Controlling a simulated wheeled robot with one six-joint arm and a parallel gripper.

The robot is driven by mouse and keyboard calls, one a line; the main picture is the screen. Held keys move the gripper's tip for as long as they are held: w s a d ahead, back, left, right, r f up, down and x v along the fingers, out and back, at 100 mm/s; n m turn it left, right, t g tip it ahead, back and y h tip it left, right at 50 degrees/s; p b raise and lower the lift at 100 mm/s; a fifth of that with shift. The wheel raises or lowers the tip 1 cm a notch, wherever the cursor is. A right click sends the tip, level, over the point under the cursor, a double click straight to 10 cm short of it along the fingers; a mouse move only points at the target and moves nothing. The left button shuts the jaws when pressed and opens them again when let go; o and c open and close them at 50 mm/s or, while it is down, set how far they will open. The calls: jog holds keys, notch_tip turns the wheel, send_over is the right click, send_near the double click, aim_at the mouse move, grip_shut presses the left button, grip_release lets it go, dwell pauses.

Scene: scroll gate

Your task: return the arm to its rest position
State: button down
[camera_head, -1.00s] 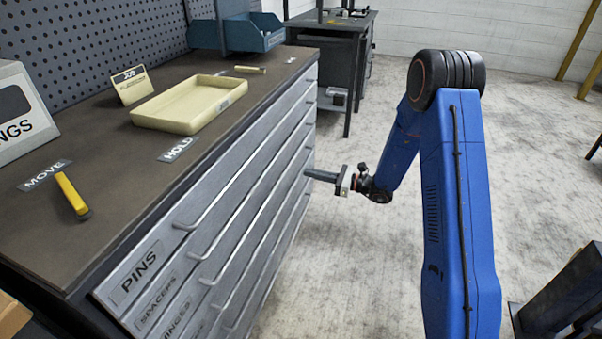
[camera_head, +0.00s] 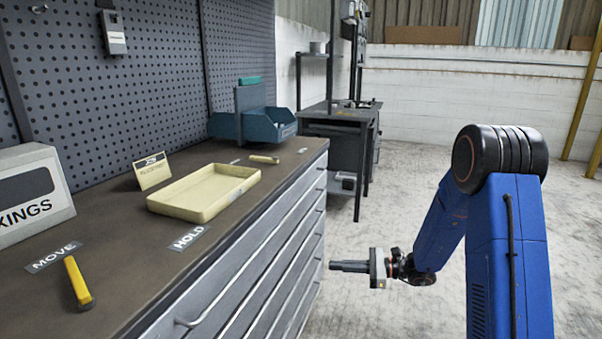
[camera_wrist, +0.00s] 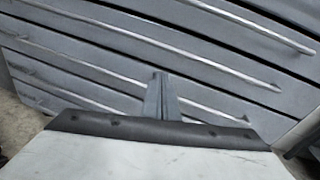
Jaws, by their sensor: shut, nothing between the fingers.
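My gripper (camera_head: 348,266) is at the end of my blue arm, to the right of the drawer cabinet (camera_head: 262,262) and level with its drawers. Its fingers point left toward the drawer fronts, with nothing held. In the wrist view the two fingers (camera_wrist: 160,97) are together, in front of several grey drawers with long metal handles (camera_wrist: 205,60). I cannot tell the exact gap between the fingertips and the drawer fronts. My arm is bent, with the elbow raised at the right.
On the cabinet top are a cream tray (camera_head: 204,192), a yellow-handled tool (camera_head: 77,281), a card (camera_head: 152,172), a blue bin (camera_head: 268,126) and a box (camera_head: 32,195). A grey bench (camera_head: 340,125) stands behind. The floor (camera_head: 410,185) between cabinet and arm is open.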

jog(key=s+r+n+g+h, duration=0.2)
jog(key=s+r+n+h, duration=0.3)
jog(key=s, duration=0.7)
jog(key=s+r+n+g+h, duration=0.25)
jog(key=s+r+n, duration=0.3)
jog(key=s, duration=0.55)
jog(key=s+d+r+n+t+h, duration=0.4)
jog(key=s+d+n+t+h, duration=0.2)
jog(key=s+d, duration=0.9)
jog(key=n+h, duration=0.2)
jog(key=h, duration=0.1)
jog(key=shift+s+d+r, duration=0.2)
jog(key=shift+s+d, duration=0.05)
jog(key=shift+d, duration=0.15)
